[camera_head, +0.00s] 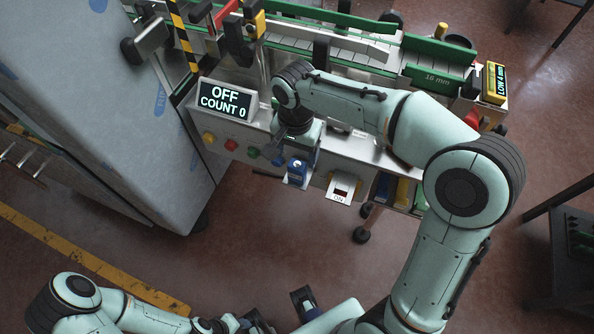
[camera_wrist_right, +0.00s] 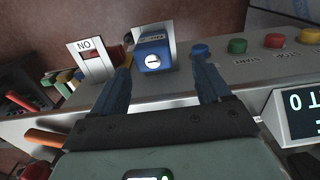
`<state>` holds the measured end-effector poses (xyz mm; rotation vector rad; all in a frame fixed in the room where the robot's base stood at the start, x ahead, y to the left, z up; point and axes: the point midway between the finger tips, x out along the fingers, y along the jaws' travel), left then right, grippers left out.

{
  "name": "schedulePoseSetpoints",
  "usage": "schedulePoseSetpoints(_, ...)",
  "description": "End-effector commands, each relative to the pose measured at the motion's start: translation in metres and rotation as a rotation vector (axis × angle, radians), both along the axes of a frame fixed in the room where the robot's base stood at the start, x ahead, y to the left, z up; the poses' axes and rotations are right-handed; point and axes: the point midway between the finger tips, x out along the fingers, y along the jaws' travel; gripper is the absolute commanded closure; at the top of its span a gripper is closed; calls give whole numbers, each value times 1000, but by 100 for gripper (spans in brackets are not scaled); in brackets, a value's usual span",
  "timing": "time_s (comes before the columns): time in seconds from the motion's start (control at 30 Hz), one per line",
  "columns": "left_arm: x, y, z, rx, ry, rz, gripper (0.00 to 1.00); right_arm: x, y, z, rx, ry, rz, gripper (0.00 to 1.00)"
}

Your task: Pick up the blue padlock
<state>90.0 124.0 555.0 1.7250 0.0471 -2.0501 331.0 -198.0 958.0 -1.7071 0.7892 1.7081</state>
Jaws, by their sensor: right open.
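The blue padlock (camera_head: 297,171) hangs at the front edge of the machine's control panel, against a pale plate. In the wrist view the padlock (camera_wrist_right: 153,57) shows its blue body with a silver round keyhole face and a light label strip. My right gripper (camera_wrist_right: 164,68) is open, its two blue fingers apart, with the padlock showing between them nearer the left finger. Nothing is held. In the head view my right gripper (camera_head: 293,150) is just above the padlock, partly hidden by my wrist. My left gripper (camera_head: 278,312) is low at the bottom edge, partly cut off.
Beside the padlock are a switch plate (camera_head: 343,187) marked ON and several push buttons, including a red one (camera_head: 231,145). A display (camera_head: 224,100) reads OFF, COUNT 0. A large wrapped cabinet (camera_head: 95,100) stands at left.

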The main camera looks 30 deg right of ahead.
Motion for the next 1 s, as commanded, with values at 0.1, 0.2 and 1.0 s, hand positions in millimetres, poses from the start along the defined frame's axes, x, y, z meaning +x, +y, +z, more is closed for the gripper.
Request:
schedulePoseSetpoints(0.1, 0, 0, -2, 0, 0, 0, 57, -2, 0, -8, 0, 0, 0, 23)
schedulePoseSetpoints(0.2, -1, 0, -4, 0, 1, 0, 57, -8, 1, -23, 0, 3, 1, 23)
schedulePoseSetpoints(1.0, -2, 0, -8, 0, 2, -1, 57, -11, 3, -53, 1, -2, 1, 84)
